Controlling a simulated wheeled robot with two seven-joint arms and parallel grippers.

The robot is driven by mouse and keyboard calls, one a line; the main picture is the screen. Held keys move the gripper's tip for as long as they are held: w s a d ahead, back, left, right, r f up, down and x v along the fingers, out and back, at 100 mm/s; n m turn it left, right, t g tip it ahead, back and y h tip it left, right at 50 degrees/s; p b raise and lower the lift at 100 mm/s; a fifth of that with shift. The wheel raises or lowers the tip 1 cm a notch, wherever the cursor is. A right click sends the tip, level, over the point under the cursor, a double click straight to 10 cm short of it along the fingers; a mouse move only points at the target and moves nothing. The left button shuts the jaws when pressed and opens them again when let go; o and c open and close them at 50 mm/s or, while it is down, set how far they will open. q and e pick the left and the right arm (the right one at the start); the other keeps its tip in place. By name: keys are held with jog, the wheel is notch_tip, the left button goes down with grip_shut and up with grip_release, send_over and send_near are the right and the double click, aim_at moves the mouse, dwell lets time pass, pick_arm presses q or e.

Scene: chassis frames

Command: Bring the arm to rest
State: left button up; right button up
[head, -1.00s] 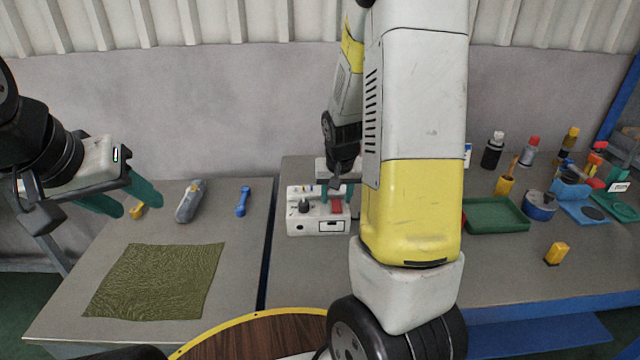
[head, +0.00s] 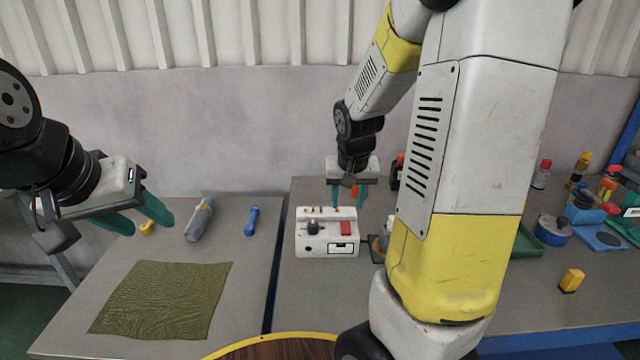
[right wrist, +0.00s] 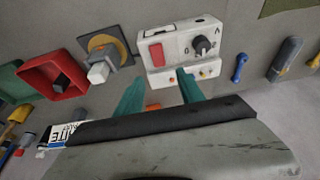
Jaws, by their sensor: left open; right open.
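My right gripper (head: 348,196) hangs fingers-down just behind and above the white control box (head: 327,245) on the right table. Its teal fingers are open, with nothing held between them. In the right wrist view the open fingers (right wrist: 160,90) point toward the box (right wrist: 183,52), which has a red rocker and a black knob. My left gripper (head: 140,216) is open and empty at the left, above the left table's left edge. My right arm's large white and yellow link hides part of the right table.
An olive cloth (head: 162,300), a grey tool (head: 199,219) and a blue wrench-like piece (head: 251,220) lie on the left table. A yellow block (head: 571,280), a blue round tin (head: 552,230) and bottles stand at right. A red tray (right wrist: 50,80) shows in the right wrist view.

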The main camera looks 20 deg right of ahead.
jog(key=s+a+r+n+t+y, duration=0.1)
jog(key=s+a+r, duration=0.4)
jog(key=s+r, duration=0.2)
jog(key=s+a+r+n+t+y, duration=0.1)
jog(key=s+a+r, duration=0.4)
jog(key=s, duration=0.5)
notch_tip(320, 180, up, 2)
jog(key=shift+s+a+r+n+t+y, duration=0.1)
jog(key=shift+s+a+n+t+y, duration=0.15)
jog(key=shift+n+y, duration=0.4)
jog(key=shift+d, duration=0.1)
